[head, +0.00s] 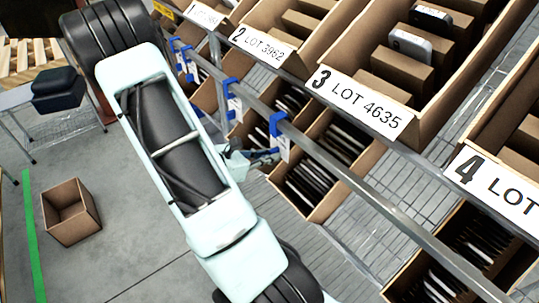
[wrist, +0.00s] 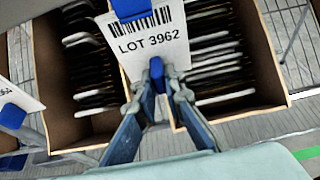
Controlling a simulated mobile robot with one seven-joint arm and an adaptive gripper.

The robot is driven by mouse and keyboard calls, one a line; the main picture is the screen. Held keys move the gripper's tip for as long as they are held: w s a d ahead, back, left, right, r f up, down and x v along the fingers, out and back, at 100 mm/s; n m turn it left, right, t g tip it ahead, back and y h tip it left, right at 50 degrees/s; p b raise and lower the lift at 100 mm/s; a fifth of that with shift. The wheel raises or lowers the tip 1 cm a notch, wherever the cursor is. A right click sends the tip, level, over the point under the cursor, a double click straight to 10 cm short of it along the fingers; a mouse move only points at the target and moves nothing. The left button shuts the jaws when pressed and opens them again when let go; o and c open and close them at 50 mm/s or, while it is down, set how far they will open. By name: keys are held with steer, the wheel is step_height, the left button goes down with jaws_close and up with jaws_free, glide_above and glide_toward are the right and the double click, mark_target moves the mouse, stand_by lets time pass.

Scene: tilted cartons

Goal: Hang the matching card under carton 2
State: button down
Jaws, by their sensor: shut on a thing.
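My gripper (wrist: 162,72) is shut at the lower edge of a white barcode card (wrist: 152,42) reading LOT 3962, with a small blue piece (wrist: 158,76) between its fingers. A blue clip (wrist: 130,8) is at the card's top edge; whether it bears the card is unclear. In the head view my gripper (head: 268,153) is partly behind my arm, near the front rail (head: 350,181). Carton 2 (head: 298,44) has the label 2 LOT 3962 (head: 263,47), matching the card. Another card (wrist: 18,98), its text cut off, is at the wrist view's left edge.
Carton 3 (head: 415,92), labelled LOT 4635, and a carton labelled 4 (head: 499,181) stand to the right. Several blue clips, one with a card (head: 235,106), sit along the rail. Open bins (head: 322,214) of dark thin items lie below. A cardboard box (head: 72,226) stands on the floor.

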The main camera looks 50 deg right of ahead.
steer(key=c, duration=1.9)
jaws_free()
steer(key=shift+c, duration=0.2)
steer(key=v, duration=1.2)
steer(key=shift+a, duration=0.1)
